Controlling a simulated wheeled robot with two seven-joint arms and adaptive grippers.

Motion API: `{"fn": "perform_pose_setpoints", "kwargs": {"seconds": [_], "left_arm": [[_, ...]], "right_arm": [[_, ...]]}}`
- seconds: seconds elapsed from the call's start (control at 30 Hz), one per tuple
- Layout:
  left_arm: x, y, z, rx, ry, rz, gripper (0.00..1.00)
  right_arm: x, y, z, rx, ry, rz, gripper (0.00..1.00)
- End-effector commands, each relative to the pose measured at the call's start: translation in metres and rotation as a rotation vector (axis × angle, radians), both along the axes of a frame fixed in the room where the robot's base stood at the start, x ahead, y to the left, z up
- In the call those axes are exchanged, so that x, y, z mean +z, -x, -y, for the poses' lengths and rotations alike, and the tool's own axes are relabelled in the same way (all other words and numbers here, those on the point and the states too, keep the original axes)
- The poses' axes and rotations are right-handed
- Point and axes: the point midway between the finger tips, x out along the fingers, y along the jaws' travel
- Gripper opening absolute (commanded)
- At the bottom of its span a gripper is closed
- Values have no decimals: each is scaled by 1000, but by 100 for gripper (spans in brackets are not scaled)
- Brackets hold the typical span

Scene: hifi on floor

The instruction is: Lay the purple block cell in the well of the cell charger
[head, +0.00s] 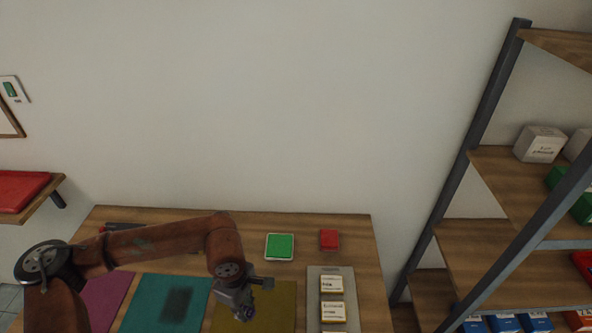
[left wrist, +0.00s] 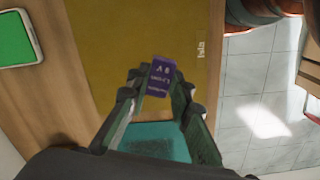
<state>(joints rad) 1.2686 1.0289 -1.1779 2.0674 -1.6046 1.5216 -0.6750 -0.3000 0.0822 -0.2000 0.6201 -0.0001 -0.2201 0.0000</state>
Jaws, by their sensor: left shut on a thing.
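The purple block cell (left wrist: 160,76), with white lettering on its face, is between the fingertips of my left gripper (left wrist: 160,92) in the left wrist view. The gripper is shut on it and holds it over the yellow mat (left wrist: 125,30). In the head view my left gripper (head: 256,297) is above the yellow mat (head: 285,296), and the block is too small there to make out surely. I cannot tell for sure which thing is the cell charger, and no well shows clearly. My right gripper is not in view.
A green pad with a pale rim (head: 279,247) and a red block (head: 328,240) lie at the back of the wooden table. A grey tray (head: 343,275) with several labelled boxes is at right. A teal mat (head: 141,310) and magenta mat (head: 107,290) lie left. A shelf unit (head: 478,165) stands right.

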Motion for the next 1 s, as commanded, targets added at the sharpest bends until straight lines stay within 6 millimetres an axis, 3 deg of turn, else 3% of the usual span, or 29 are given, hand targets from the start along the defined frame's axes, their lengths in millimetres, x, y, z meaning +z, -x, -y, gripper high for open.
{"fn": "perform_pose_setpoints", "kwargs": {"seconds": [0.6,0.8,1.0], "left_arm": [[-23,-26,-64,-988,-18,21,0],[-26,-28,-74,-1144,-21,20,0],[-27,-29,-75,-1180,-20,20,0]], "right_arm": [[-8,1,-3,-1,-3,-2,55],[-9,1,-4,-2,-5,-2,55],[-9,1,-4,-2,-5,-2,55]]}}
